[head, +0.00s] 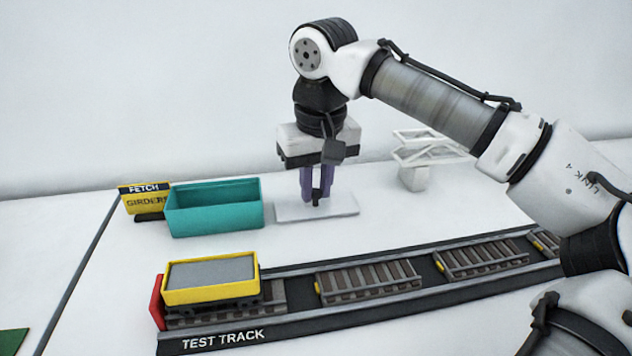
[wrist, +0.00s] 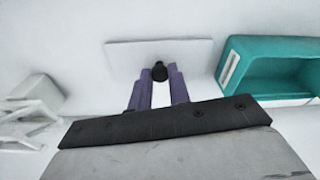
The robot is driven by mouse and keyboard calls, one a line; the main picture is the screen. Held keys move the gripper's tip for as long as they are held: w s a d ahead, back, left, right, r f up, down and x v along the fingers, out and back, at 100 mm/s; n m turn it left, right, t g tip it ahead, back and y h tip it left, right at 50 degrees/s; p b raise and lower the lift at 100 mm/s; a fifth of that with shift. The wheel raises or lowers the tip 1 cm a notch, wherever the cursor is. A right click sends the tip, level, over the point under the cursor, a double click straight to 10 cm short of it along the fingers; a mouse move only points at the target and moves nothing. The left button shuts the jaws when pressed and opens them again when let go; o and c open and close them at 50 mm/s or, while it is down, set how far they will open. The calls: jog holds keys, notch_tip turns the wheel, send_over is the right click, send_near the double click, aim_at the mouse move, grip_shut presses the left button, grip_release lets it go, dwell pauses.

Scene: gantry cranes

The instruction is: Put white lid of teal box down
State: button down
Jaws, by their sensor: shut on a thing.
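The white lid (head: 340,209) is a flat plate with a small black knob, just right of the teal box in the head view. It also shows in the wrist view (wrist: 125,52). My gripper (head: 316,197) points down over the lid's middle, and its purple fingers are shut on the black knob (wrist: 159,72). The lid looks level and at or very near the table top; I cannot tell whether it touches. The teal box (head: 214,208) stands open and looks empty inside. In the wrist view the box (wrist: 228,70) is at the right, apart from the lid.
A yellow wagon (head: 211,279) with a grey top stands on the test track (head: 370,283) in front. A yellow sign (head: 145,198) reading FETCH GIRDERS stands left of the box. White girders (head: 430,148) on a white block (head: 413,178) are behind right of the lid.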

aim_at(320, 211)
jog(key=shift+f, duration=0.1)
jog(key=c, duration=1.3)
grip_release()
jog(key=r, duration=0.4)
jog(key=s+r, duration=0.1)
jog(key=r, duration=0.7)
jog(key=shift+s+d+r, duration=0.1)
jog(key=shift+s+d, duration=0.05)
jog(key=shift+d, duration=0.15)
